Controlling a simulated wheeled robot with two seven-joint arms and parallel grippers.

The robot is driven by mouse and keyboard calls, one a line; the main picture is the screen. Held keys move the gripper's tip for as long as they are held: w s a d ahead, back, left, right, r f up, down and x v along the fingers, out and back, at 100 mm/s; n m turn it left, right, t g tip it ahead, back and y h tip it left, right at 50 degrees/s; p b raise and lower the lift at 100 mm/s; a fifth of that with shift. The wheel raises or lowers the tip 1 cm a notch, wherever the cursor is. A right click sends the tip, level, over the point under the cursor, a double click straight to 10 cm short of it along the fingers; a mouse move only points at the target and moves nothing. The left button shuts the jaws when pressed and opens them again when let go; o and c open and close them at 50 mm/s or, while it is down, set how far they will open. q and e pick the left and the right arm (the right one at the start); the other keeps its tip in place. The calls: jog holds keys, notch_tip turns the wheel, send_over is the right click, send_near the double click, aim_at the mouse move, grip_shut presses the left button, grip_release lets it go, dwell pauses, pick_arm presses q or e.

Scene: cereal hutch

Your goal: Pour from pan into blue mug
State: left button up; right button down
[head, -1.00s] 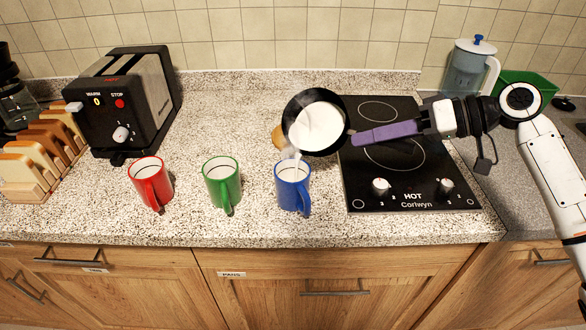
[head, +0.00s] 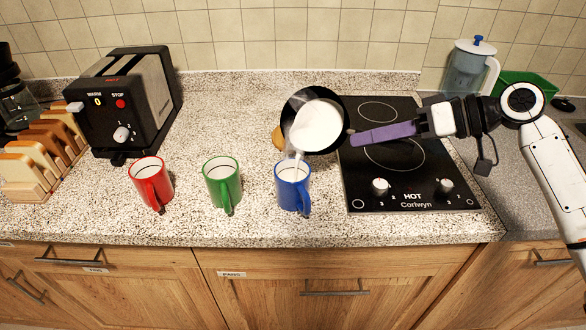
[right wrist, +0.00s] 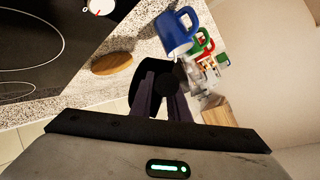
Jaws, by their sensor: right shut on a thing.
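The black pan (head: 318,124) holds white steaming liquid and is tilted above and behind the blue mug (head: 292,188). A thin white stream runs from its lip down to the mug's opening. My right gripper (head: 425,122) is shut on the pan's purple handle (head: 383,134), from the right. In the right wrist view the dark pan (right wrist: 146,72) is seen from behind, and the blue mug (right wrist: 176,36) stands beyond it. The mug is upright on the counter, its handle toward the front. My left gripper is not in view.
A green mug (head: 222,184) and a red mug (head: 151,184) stand left of the blue one. A black hob (head: 410,185) lies under my right arm. A toaster (head: 125,105) and a toast rack (head: 35,165) are at the left. A jug (head: 470,68) stands at the back right.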

jog(key=shift+s+r, duration=0.1)
jog(key=shift+r, duration=0.15)
